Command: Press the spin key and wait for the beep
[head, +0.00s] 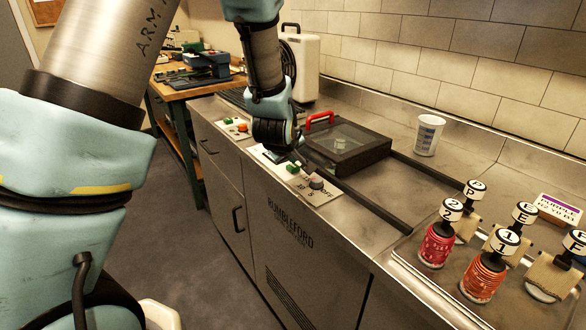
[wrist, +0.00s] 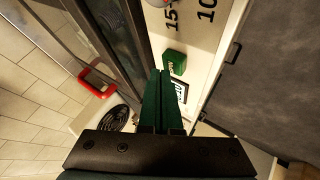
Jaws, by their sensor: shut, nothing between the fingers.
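A green key (head: 293,167) sits on the pale control panel (head: 325,194) at the counter's front edge, beside a dial (head: 317,183) with numbers and OFF. In the wrist view, the green key (wrist: 175,62) has small lettering on its side, too small to read surely. It lies just ahead and to the right of my fingertips. A small display (wrist: 181,91) is beside the fingers, partly covered. My gripper (wrist: 162,74) is shut and empty, pointing down over the panel. In the head view, my gripper (head: 277,154) is left of the key; contact cannot be told.
A glass-lidded box (head: 345,148) with a red handle (head: 320,118) stands behind the panel. Another panel (head: 235,127) with green and orange buttons is further left.

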